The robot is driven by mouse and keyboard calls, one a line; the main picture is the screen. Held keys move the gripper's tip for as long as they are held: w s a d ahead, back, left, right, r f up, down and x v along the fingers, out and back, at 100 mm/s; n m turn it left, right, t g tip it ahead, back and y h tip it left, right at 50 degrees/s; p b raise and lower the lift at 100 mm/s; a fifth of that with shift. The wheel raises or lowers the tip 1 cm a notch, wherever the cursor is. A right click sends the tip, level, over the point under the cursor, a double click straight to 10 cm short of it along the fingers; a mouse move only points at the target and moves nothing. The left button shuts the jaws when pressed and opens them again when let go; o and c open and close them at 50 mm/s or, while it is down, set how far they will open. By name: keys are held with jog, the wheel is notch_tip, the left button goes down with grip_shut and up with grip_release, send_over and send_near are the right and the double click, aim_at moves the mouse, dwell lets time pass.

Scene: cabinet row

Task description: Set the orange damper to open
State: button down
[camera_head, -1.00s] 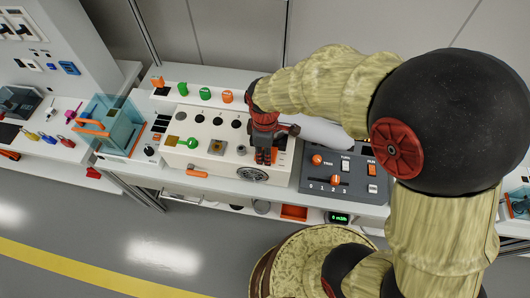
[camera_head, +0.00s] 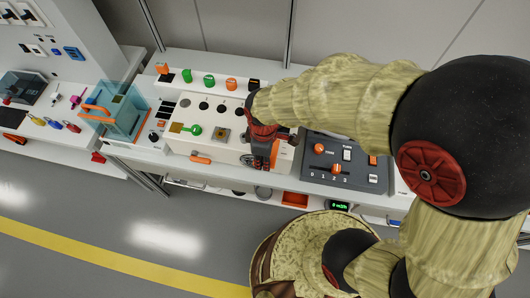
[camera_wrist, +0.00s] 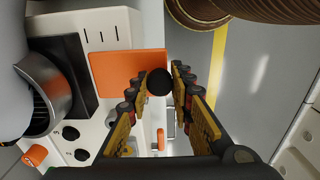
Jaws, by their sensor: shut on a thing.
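The orange damper is a flat orange plate (camera_wrist: 125,72) in the wrist view, next to a dark slotted housing beside a silver duct. A round black knob (camera_wrist: 159,82) is at the plate's edge. My gripper (camera_wrist: 160,74) is shut on this knob, with one finger on each side. In the head view my gripper (camera_head: 264,163) points down at the front right part of the white panel.
A white panel (camera_head: 232,147) carries a green handle (camera_head: 193,130) and an orange lever (camera_head: 201,160) left of my gripper. A grey control box (camera_head: 345,165) stands close on the right. An orange bin (camera_head: 295,199) is below. The floor in front is clear.

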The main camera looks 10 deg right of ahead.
jog(key=shift+s, duration=0.15)
jog(key=c, duration=1.6)
grip_release()
jog(key=shift+o, duration=0.2)
notch_tip(320, 180, up, 12)
jog(key=s+d+r+m+t, duration=0.2)
jog(key=s+d+r+m, duration=0.1)
jog(key=d+r+m, duration=0.3)
jog(key=s+d+r+m+t, duration=0.3)
jog(key=d+r+m, duration=0.4)
jog(key=m, duration=0.1)
jog(key=shift+d+r+t, duration=0.15)
jog(key=shift+d+t, duration=0.1)
jog(key=shift+t, duration=0.05)
